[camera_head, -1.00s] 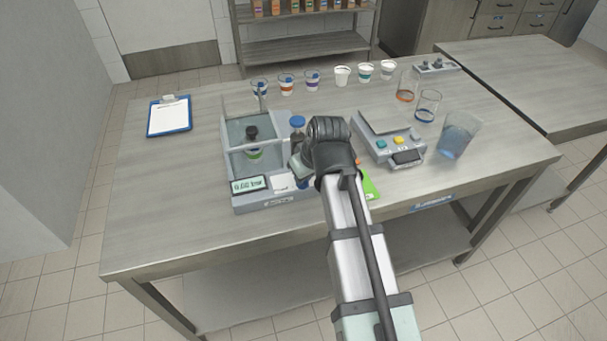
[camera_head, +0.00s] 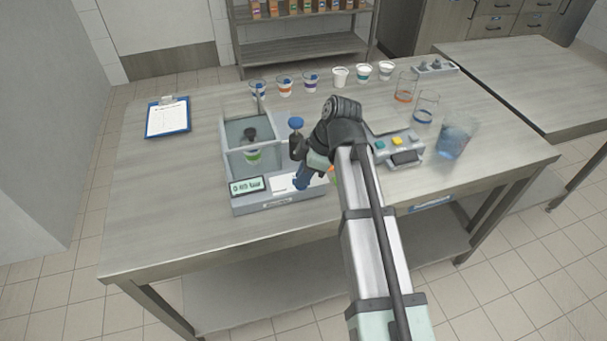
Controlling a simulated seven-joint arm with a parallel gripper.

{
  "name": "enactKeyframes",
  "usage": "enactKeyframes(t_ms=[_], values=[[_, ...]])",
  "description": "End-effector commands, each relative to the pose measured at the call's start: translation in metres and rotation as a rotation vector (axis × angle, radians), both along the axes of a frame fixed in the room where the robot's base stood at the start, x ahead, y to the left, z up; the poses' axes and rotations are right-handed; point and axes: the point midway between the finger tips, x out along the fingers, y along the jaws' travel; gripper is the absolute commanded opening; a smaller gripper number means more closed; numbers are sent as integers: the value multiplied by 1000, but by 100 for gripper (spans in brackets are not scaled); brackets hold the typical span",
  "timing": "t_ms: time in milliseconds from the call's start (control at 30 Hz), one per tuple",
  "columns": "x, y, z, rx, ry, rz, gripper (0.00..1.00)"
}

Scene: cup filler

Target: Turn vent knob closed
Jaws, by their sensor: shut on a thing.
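The cup filler (camera_head: 278,203) stands at the front left of the table, a grey base with a clear-walled chamber (camera_head: 236,160) and a small display (camera_head: 247,186). My gripper (camera_head: 301,184) reaches down at the front right of the filler's base, beside a white label. It is shut on what seems to be the vent knob, which the fingers hide. A blue-topped dark post (camera_head: 296,124) stands just behind, apart from the fingertips.
A grey unit with coloured buttons (camera_head: 403,147) stands right of my arm. Several cups (camera_head: 312,79) line the back. Clear glasses (camera_head: 426,106) and a jug of blue liquid (camera_head: 455,138) stand at the right. A clipboard (camera_head: 167,118) lies at the left.

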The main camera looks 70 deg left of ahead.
Motion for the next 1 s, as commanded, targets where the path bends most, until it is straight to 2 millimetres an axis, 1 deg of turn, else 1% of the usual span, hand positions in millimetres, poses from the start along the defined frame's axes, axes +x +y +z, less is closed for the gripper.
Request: enactKeyframes(t_ms=[33,200,433,700,1000], values=[[1,3,0,0,0,39,0],[1,3,0,-1,-1,164,0],[1,3,0,1,-1,279,0],[0,2,0,0,-1,339,0],[0,2,0,0,-1,346,0]])
